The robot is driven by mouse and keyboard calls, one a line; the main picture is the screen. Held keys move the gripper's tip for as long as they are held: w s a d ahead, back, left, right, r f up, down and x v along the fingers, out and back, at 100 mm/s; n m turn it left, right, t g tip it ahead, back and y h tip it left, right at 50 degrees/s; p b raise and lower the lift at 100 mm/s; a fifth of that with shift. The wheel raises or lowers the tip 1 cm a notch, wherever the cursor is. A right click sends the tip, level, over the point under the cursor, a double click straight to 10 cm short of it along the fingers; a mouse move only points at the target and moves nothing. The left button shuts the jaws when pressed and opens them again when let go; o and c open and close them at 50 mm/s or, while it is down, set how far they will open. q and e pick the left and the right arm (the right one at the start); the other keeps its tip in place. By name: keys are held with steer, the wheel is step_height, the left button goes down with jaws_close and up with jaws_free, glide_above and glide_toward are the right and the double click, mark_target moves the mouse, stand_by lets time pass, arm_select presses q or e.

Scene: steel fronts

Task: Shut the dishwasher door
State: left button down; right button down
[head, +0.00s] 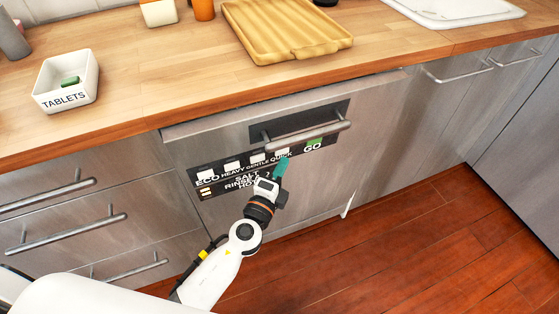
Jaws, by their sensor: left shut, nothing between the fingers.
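The dishwasher door (370,140) is a steel front with a bar handle (307,131) and a dark control panel (213,187) with white labels and a green GO mark. It stands nearly upright under the worktop, and its top edge seems to lean out slightly. How wide any gap is cannot be told. My left gripper (281,168) is shut and empty, with teal fingertips in front of the panel, below the handle. Whether the tips touch the door is unclear. My arm hides part of the lower door. My right gripper is not in view.
Steel drawers (75,222) with bar handles are at the left, and cupboards (445,100) at the right. On the wooden worktop (160,75) are a white TABLETS box (66,97) and a ribbed wooden tray (285,45). The red-brown floor (430,245) is clear at the right.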

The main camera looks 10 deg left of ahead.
arm_select(q)
steer(key=shift+w+a, duration=0.3)
steer(key=shift+w, duration=0.1)
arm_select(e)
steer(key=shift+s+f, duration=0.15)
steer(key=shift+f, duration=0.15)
